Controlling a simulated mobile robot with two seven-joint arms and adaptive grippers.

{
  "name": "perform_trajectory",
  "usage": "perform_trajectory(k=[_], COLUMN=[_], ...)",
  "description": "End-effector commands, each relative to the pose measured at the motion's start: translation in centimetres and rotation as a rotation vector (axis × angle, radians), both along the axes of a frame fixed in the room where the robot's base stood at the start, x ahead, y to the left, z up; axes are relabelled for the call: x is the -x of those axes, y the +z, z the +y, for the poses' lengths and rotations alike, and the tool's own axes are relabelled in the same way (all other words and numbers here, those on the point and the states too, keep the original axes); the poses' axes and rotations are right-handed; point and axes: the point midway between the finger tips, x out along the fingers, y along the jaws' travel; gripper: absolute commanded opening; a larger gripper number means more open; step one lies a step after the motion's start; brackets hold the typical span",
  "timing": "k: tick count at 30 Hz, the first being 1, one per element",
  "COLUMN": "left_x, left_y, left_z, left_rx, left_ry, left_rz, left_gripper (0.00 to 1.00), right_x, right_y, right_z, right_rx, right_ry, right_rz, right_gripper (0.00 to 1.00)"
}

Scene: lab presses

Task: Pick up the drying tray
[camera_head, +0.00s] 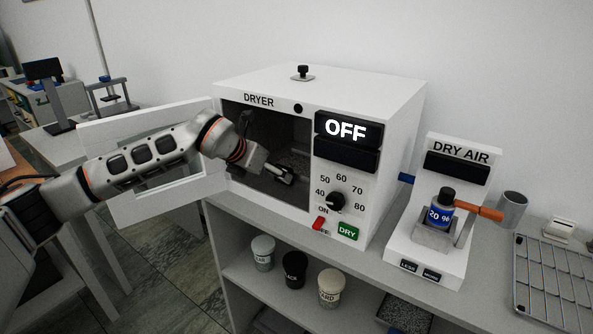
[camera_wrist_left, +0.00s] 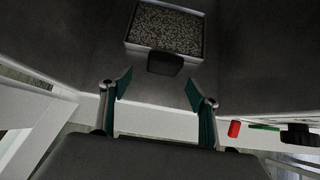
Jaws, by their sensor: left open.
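The drying tray (camera_wrist_left: 138,42) lies on the dark dryer floor in the left wrist view. It is a shallow rectangular tray filled with speckled granules, with a black handle (camera_wrist_left: 165,63) on its near side. My left gripper (camera_wrist_left: 158,92) is open, its two green-padded fingers apart. The handle lies ahead of the gap between the fingertips, and nothing is between them. In the head view my left gripper (camera_head: 284,175) reaches through the open front of the dryer (camera_head: 376,190); the tray is hard to make out in the dark chamber. My right gripper is not in view.
The dryer door (camera_head: 125,208) stands open to the left, behind my left arm. The dryer display (camera_head: 346,129) reads OFF. A dry air unit (camera_head: 460,165) stands on the right, near a wire rack (camera_head: 555,275). Several lidded jars (camera_head: 330,288) stand on the shelf below.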

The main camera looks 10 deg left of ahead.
Motion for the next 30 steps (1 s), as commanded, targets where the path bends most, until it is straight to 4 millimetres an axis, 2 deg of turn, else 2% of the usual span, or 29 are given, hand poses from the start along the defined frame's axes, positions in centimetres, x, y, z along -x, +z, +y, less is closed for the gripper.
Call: perform_trajectory(k=[11,20,21,26,30], left_x=[-3.2,-3.6,-3.6,-3.6,-3.6], left_y=[-3.2,-3.5,-3.5,-3.5,-3.4], left_z=[-1.6,-1.8,-1.8,-1.8,-1.8], left_rx=[0.002,0.002,0.002,0.002,0.002], left_ry=[-0.001,-0.001,-0.001,-0.001,-0.001], left_rz=[0.001,0.0,0.0,0.0,-0.002], left_gripper=[0.61,0.61,0.56,0.15,0.15], right_x=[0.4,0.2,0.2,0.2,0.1], right_y=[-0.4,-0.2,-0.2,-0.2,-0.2], right_z=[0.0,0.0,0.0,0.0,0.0], right_rx=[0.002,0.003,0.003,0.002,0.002], right_ry=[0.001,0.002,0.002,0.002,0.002], right_rz=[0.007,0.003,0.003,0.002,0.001], right_gripper=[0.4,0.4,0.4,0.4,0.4])
